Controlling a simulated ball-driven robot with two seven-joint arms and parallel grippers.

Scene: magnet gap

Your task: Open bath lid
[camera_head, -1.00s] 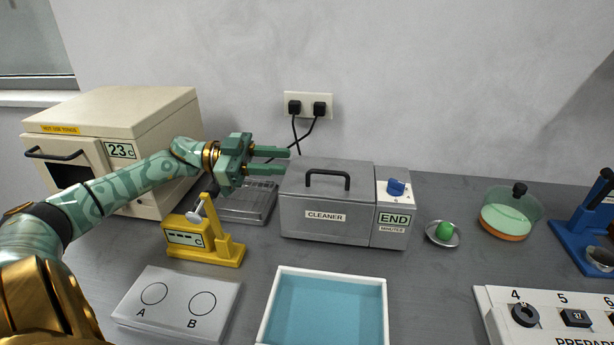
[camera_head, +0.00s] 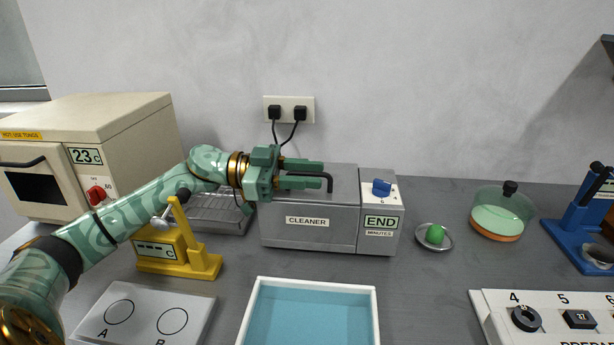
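The bath is a grey box labelled CLEANER (camera_head: 310,235) with a closed lid (camera_head: 345,202) and a dark handle (camera_head: 329,181) on top. A control panel with a blue knob (camera_head: 381,187) and an END display is on its right side. My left gripper (camera_head: 323,174) is over the lid, its two fingers apart and pointing right. The fingers reach to the handle and hide much of it; I cannot tell whether they touch it. Nothing is seen gripped. My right gripper is not in view.
A cream oven (camera_head: 90,140) and a yellow gauge stand (camera_head: 178,256) are to the left, close to my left arm. A white-rimmed blue tray (camera_head: 376,315) lies in front of the bath. A green item (camera_head: 435,233) on a dish is to its right. The wall (camera_head: 420,90) is behind.

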